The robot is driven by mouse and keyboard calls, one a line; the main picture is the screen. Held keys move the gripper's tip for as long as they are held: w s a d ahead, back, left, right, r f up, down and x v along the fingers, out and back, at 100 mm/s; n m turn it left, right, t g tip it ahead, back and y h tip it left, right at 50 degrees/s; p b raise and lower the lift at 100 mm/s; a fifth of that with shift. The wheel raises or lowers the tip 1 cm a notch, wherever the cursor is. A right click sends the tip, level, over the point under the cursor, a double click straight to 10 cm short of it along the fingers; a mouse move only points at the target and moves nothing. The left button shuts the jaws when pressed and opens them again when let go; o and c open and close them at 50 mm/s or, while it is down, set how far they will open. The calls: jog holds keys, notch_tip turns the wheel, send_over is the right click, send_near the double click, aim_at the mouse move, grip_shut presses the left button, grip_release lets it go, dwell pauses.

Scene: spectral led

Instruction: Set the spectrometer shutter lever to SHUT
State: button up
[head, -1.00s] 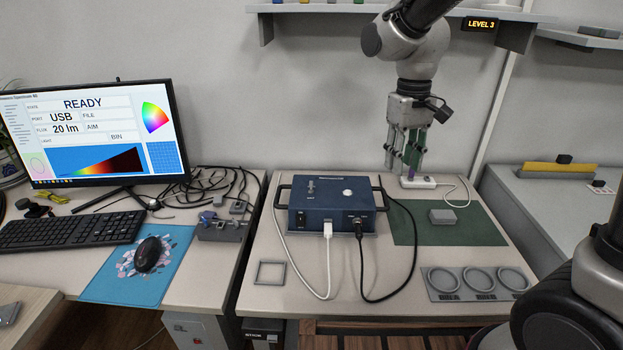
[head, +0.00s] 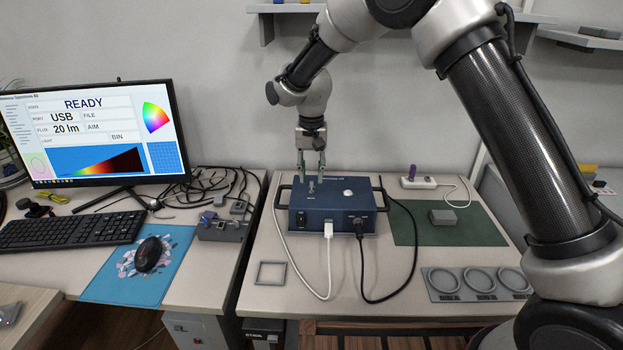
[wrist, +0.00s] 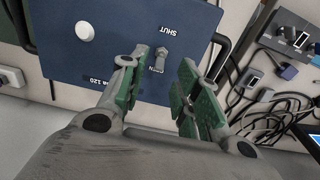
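The spectrometer (head: 332,208) is a dark blue box on the bench with a white round knob (head: 348,193) on top. Its small grey shutter lever (wrist: 161,58) is on the top face, between a SHUT label and a second label close to my fingers, partly covered. Which label the lever points to is not clear. My gripper (head: 311,178) hangs pointing down over the lever. In the wrist view its green-padded fingers (wrist: 163,68) are open, one on each side of the lever, with gaps visible. Contact cannot be made out.
Black handles (head: 382,196) flank the box, and white and black cables leave its front. A green mat (head: 455,230) with a grey block lies to the right. A white power strip (head: 420,183) is behind the mat. The monitor (head: 90,130) stands left.

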aim_at(312, 185)
jog(key=shift+f, duration=1.3)
jog(key=shift+c, duration=0.2)
grip_shut()
